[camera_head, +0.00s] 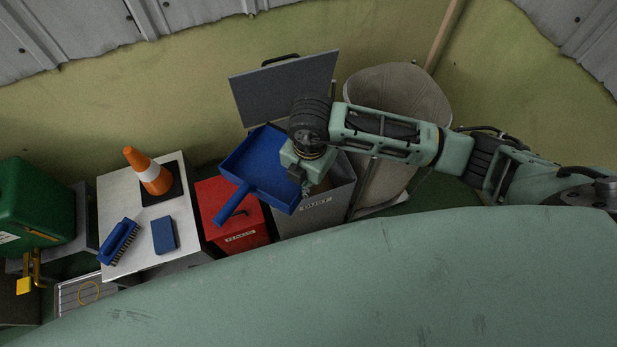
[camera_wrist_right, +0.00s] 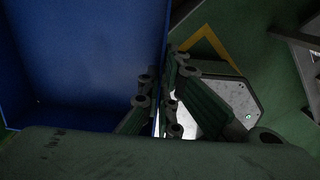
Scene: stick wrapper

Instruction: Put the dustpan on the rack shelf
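The blue dustpan (camera_head: 262,160) is held up over the red bin and the open grey bin in the head view, its handle pointing down and left. My right gripper (camera_head: 306,180) is at the pan's right edge. In the right wrist view the blue pan (camera_wrist_right: 90,60) fills the left side, and the fingers (camera_wrist_right: 158,112) sit on both sides of its side wall, closed on it. My left gripper is not in view. I cannot tell for sure which surface is the rack shelf; a white-topped stand (camera_head: 178,233) is at the left.
On the white top are an orange cone (camera_head: 150,172), a blue brush (camera_head: 118,241) and a blue block (camera_head: 165,235). The red bin (camera_head: 238,235) and grey bin (camera_head: 335,205) with raised lid (camera_head: 285,88) stand beside it. A beige sack-like container (camera_head: 400,90) is behind my arm.

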